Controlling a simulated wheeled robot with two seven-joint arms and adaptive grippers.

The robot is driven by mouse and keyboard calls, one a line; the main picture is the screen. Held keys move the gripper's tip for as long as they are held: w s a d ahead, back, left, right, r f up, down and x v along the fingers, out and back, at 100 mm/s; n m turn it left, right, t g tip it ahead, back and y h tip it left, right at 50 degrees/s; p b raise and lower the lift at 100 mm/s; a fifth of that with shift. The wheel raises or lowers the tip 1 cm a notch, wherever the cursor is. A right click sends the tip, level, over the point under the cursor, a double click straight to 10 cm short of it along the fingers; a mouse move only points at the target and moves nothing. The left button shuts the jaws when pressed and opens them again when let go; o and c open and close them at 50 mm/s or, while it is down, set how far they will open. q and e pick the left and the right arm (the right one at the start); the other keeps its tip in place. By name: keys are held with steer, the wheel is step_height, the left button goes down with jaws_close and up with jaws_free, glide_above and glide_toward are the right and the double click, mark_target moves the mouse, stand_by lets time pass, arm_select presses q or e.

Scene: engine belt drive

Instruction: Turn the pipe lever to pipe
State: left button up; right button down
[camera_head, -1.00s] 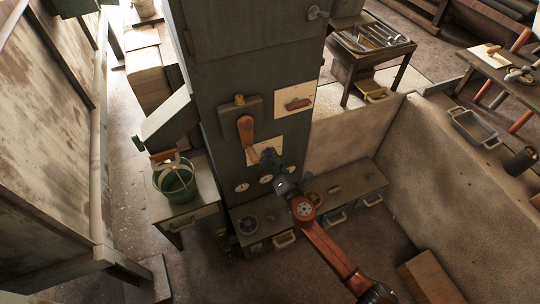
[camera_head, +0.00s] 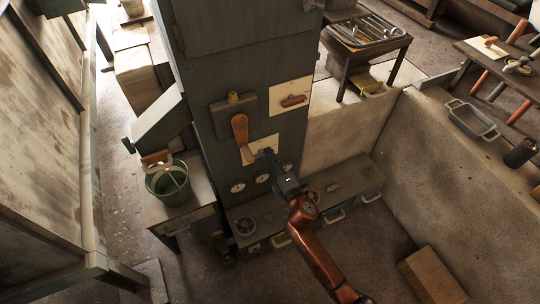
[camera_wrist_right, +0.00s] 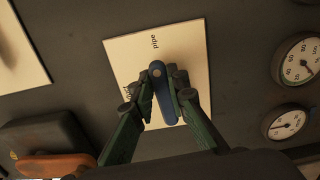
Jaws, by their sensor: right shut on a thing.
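The pipe lever (camera_wrist_right: 165,104) is a blue bar with a round bolted end. It sits on a cream plate (camera_wrist_right: 195,50) that carries the word "pipe" near its upper edge in the right wrist view. A second label on the plate is partly covered by a finger. My right gripper (camera_wrist_right: 163,92) has its green fingers on both sides of the blue bar and is shut on it. In the head view, my right gripper (camera_head: 267,157) reaches the cream plate (camera_head: 252,151) on the dark panel and hides the lever. My left gripper is out of view.
An orange lever (camera_head: 240,128) hangs just up and left of the plate. Another plate with a red handle (camera_head: 293,101) is up to the right. Round gauges (camera_head: 238,188) lie below. A green bucket (camera_head: 169,184) stands on a side table at left.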

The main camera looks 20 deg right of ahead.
steer(key=shift+f+m, duration=0.15)
steer(key=shift+m, duration=0.25)
steer(key=c, duration=1.9)
jaws_free()
steer(key=s, duration=1.2)
steer(key=shift+d, duration=0.2)
